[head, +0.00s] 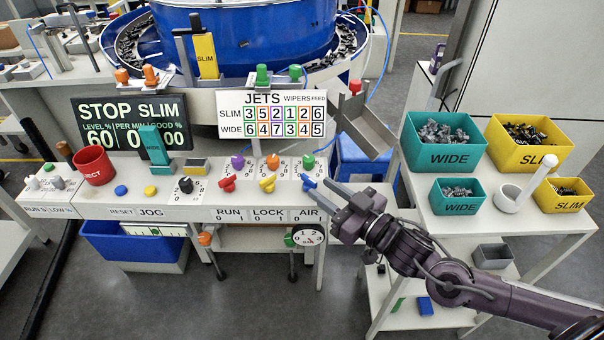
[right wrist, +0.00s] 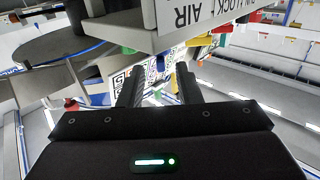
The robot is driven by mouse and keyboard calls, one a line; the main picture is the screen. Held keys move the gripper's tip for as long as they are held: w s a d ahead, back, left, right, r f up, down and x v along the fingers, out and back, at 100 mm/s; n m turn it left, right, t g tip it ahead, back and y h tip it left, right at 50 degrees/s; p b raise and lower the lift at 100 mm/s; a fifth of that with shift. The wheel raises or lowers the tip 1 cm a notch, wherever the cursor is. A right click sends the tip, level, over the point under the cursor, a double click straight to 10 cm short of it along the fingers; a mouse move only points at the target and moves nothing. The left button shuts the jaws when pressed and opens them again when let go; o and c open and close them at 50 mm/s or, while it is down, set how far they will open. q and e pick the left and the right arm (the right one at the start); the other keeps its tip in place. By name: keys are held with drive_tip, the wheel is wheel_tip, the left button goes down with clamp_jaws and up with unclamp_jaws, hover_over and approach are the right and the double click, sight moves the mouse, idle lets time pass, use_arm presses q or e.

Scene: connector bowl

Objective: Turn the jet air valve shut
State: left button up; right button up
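The jet air valve has a blue handle (head: 308,182) at the right end of the white console, above the AIR label (head: 305,217). My right gripper (head: 332,196) comes in from the right, its fingers pointing left toward the handle. It is open and empty, with its fingertips just right of the handle. In the right wrist view, a gap shows between the two fingers (right wrist: 160,88), and the blue handle (right wrist: 160,63) shows beyond it. I cannot tell whether a finger touches the handle. My left gripper is not in view.
A red lever (head: 227,183) and a yellow lever (head: 267,184) stand left of the blue handle on the console (head: 130,210). A metal chute (head: 362,125) is above my right gripper. A side table at right holds green WIDE bins (head: 455,155) and yellow SLIM bins (head: 530,155).

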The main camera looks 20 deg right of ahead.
sight(302, 175)
drive_tip(key=shift+x, duration=3.3)
clamp_jaws()
